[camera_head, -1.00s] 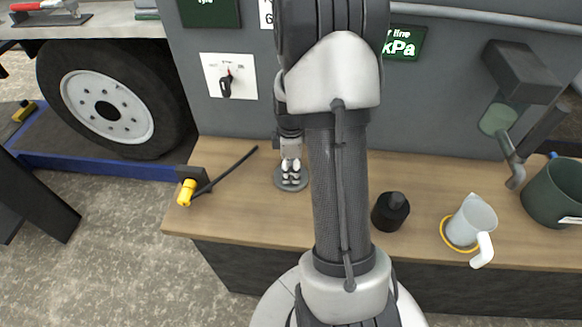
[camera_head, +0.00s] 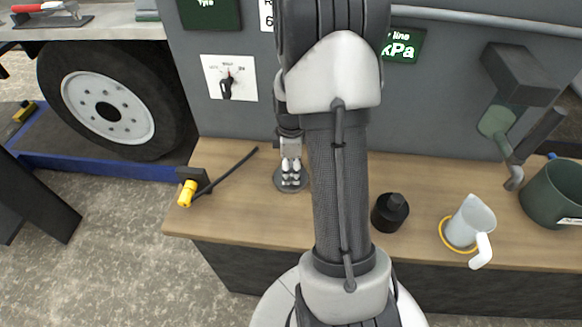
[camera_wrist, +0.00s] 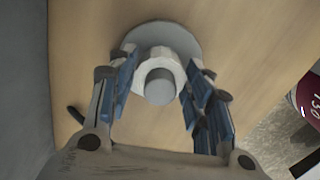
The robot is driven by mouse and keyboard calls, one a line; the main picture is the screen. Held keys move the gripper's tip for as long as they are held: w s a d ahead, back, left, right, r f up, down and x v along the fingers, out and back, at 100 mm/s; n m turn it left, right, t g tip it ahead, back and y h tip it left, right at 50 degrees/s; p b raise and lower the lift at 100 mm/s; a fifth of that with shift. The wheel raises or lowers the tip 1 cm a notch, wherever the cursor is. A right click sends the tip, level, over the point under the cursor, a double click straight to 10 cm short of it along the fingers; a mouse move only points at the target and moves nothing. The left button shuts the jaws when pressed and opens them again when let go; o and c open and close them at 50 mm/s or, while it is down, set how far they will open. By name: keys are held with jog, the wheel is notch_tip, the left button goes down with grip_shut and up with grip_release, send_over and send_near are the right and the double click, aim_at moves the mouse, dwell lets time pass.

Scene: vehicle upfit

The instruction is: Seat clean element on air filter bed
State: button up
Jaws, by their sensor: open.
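A flat round grey disc (camera_head: 291,188) lies on the wooden bench. In the wrist view, a pale ribbed ring-shaped part (camera_wrist: 144,72) with a grey round post (camera_wrist: 159,87) at its middle stands on the disc (camera_wrist: 190,36). The pale part looks like the filter element and the disc like the bed, but I cannot be sure. My gripper (camera_head: 291,172) is right above the disc. In the wrist view my open gripper (camera_wrist: 158,78) has its blue-padded fingers on either side of the pale part. I cannot tell whether the pads touch it.
A black cylinder (camera_head: 390,212) and a white jug (camera_head: 470,222) stand to the right on the bench, with a dark green bucket (camera_head: 552,192) at the far right. A yellow-ended tool (camera_head: 188,193) lies left. A grey panel with a dial (camera_head: 230,78) rises behind.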

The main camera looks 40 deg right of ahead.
jog(key=shift+r+p, duration=1.1)
jog(key=shift+r, duration=0.3)
jog(key=shift+o, duration=0.6)
jog(key=o, duration=0.4)
jog(key=shift+o, duration=0.2)
jog(key=shift+c, duration=0.5)
jog(key=c, duration=0.5)
jog(key=shift+o, duration=0.2)
